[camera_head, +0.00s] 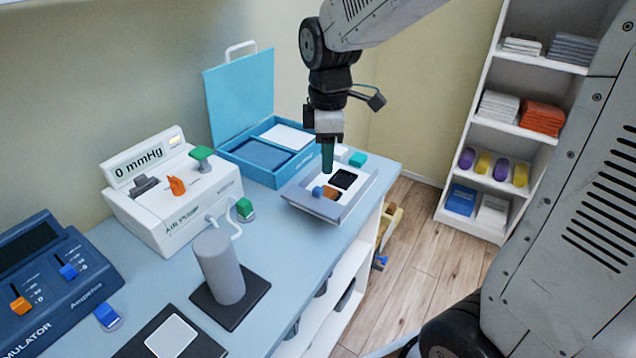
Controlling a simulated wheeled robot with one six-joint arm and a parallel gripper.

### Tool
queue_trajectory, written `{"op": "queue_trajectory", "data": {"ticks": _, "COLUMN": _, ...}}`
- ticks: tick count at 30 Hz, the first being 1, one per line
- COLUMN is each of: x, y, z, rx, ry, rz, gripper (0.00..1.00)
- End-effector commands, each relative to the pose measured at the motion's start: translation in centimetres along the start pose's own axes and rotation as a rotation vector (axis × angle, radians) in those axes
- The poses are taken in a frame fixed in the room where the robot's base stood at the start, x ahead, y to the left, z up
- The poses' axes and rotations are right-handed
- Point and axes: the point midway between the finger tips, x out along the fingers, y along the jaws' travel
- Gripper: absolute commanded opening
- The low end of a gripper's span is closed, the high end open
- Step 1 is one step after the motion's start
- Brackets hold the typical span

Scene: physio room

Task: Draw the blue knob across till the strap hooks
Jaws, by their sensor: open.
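A small blue knob (317,192) sits at the left side of a pale tray-like panel (300,196) near the bench's right end. A brown-orange patch (330,193) lies beside the knob, and a black square (346,179) lies further right. I cannot tell which part is the strap, or whether anything is hooked. My gripper (328,158) points down over the back of the panel, behind and slightly right of the knob. Its dark green fingers look close together from this angle. It is open, with nothing seen held, and apart from the knob.
An open blue case (232,146) stands behind the panel, and a teal block (357,159) is near its back edge. A white air pump (172,195), a grey cylinder (218,267) and a blue stimulator (60,285) fill the left. A shelf (470,215) stands right, across open floor.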

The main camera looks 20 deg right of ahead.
Motion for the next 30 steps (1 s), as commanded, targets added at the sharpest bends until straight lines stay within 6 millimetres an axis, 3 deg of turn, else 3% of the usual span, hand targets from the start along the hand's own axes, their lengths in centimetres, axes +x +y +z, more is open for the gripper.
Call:
{"op": "queue_trajectory", "data": {"ticks": 3, "x": 1.8, "y": 1.9, "z": -1.2, "rx": -0.121, "ry": -0.005, "rz": -0.012, "gripper": 0.42}}
{"op": "queue_trajectory", "data": {"ticks": 7, "x": 2.8, "y": 2.8, "z": -1.7, "rx": -0.185, "ry": -0.005, "rz": -0.015, "gripper": 0.42}}
{"op": "queue_trajectory", "data": {"ticks": 21, "x": 9.3, "y": 2.8, "z": -1.6, "rx": -0.193, "ry": -0.006, "rz": -0.017, "gripper": 0.42}}
{"op": "queue_trajectory", "data": {"ticks": 30, "x": 10.5, "y": 2.8, "z": -1.6, "rx": -0.192, "ry": -0.005, "rz": -0.014, "gripper": 0.42}}
